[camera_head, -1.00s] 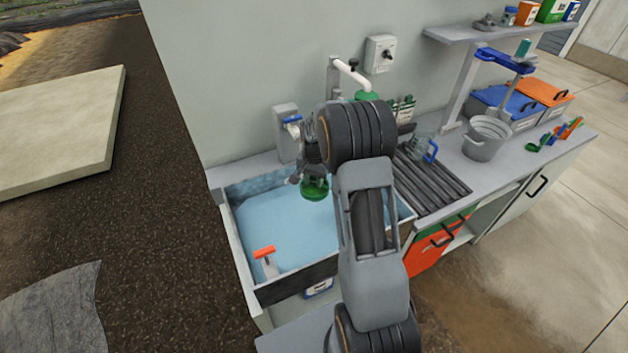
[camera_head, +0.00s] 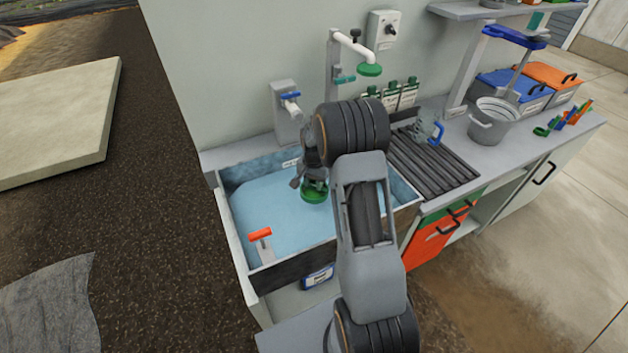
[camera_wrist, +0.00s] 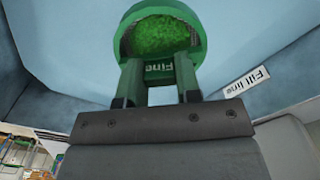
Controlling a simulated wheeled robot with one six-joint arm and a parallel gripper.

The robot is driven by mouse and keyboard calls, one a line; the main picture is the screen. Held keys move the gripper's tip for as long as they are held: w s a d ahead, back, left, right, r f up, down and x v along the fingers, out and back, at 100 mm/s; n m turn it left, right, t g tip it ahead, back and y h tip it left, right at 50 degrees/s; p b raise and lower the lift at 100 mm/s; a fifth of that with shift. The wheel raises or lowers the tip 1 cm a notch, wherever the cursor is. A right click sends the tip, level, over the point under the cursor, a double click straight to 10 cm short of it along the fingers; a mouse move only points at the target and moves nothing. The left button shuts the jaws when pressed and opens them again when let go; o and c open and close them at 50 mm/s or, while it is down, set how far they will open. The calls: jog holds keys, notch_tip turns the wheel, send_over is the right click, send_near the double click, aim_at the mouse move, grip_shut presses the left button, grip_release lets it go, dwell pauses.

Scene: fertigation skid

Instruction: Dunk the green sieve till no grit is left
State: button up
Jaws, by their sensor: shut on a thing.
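The green sieve (camera_head: 314,192) is at the basin, over or at the blue water (camera_head: 275,220); I cannot tell whether it touches the water. I see no distinct dark grit, but the mesh is small and partly shaded. My gripper (camera_head: 313,172) is shut on the sieve's handle, and its fingers also show in the wrist view (camera_wrist: 158,88). My arm covers part of the basin's right side.
The basin (camera_head: 295,262) has a "Fill line" label (camera_wrist: 246,88) inside and an orange-handled part (camera_head: 260,234) at its front left. A ribbed drainboard (camera_head: 435,163), jug (camera_head: 428,130) and pot (camera_head: 492,122) are right.

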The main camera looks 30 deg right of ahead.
jog(key=shift+f+b, duration=2.8)
jog(key=shift+f, duration=1.45)
jog(key=shift+r+p, duration=5.95)
jog(key=shift+r, duration=3.3)
